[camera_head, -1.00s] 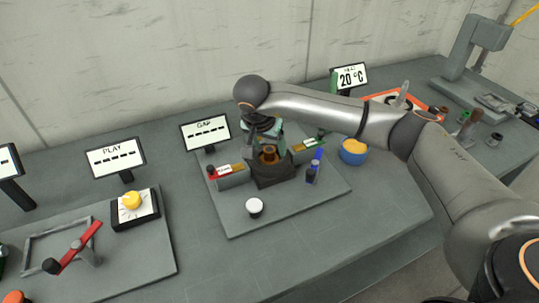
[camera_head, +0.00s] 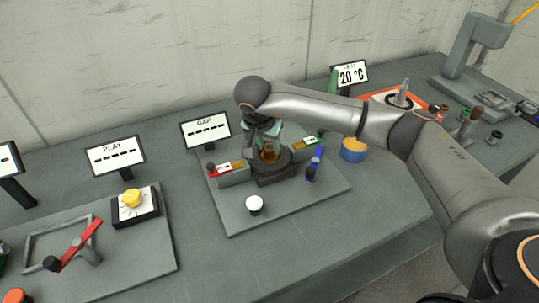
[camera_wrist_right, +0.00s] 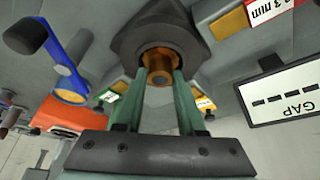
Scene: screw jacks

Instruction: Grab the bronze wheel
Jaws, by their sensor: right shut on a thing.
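The bronze wheel (camera_head: 269,154) sits in the top of a dark round housing (camera_head: 275,173) on a grey plate. In the right wrist view the bronze wheel (camera_wrist_right: 160,62) shows as a ring around a central hub, set in the dark housing (camera_wrist_right: 128,36). My right gripper (camera_head: 267,147) reaches down onto it from above. In the right wrist view its two green fingers (camera_wrist_right: 160,84) stand on either side of the bronze hub and are shut on it. The fingertips partly hide the wheel. My left gripper is not in view.
Labelled blocks flank the housing, with a red-knobbed piece (camera_head: 212,168) on the left. A blue lever (camera_head: 315,163) stands close on the right and a white button (camera_head: 255,204) in front. A GAP display (camera_head: 205,130) stands behind.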

